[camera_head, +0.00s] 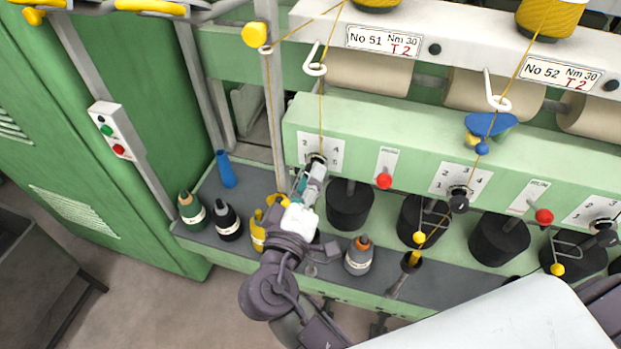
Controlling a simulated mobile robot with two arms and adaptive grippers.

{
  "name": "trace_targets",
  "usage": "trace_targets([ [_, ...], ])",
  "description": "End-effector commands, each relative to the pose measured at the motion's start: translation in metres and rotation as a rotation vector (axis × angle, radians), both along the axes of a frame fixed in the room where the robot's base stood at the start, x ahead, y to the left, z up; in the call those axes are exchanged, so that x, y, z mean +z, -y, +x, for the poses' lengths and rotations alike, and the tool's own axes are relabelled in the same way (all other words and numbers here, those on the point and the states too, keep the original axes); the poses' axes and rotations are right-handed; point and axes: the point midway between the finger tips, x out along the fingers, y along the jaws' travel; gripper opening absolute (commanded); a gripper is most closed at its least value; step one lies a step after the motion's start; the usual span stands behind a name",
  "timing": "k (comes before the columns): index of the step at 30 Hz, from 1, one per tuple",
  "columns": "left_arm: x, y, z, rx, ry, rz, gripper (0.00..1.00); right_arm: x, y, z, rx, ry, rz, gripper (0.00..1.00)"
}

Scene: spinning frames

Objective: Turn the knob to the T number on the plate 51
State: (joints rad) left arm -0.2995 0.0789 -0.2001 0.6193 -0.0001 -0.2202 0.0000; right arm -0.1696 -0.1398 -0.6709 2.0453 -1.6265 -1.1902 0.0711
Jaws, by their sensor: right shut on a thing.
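The plate marked No 51 (384,41) reads Nm 30 and T 2 in red. That gripper reaches up from below and is shut on the knob. The knob's exact pointing direction cannot be told. My left gripper is not in view.
A second plate, No 52 (561,73), and another dial with a knob (459,200) are to the right. Red-ball levers (384,181) stick out between dials. Bottles (228,220) and a blue object (225,168) stand on the grey ledge. Yellow threads hang in front.

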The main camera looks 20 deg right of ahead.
Motion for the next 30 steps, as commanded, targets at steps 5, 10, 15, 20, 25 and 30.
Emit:
trace_targets([
  [5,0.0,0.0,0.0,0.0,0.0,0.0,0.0,0.002,0.0,0.001,0.001,0.006,-0.001,0.0],
  [10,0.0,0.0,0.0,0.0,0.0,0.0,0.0,0.002,0.0,0.0,0.001,0.005,0.0,0.58],
  [15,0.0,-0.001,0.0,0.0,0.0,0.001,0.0,0.001,0.0,0.0,0.001,0.003,0.0,0.58],
  [20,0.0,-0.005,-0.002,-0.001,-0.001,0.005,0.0,0.001,0.0,0.0,0.0,0.002,0.001,0.58],
  [25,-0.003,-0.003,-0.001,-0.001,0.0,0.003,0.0,-0.001,0.0,0.0,0.0,0.015,0.02,0.58],
  [30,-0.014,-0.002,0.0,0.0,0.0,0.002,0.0,-0.003,0.0,0.0,0.002,0.106,0.149,0.58],
])
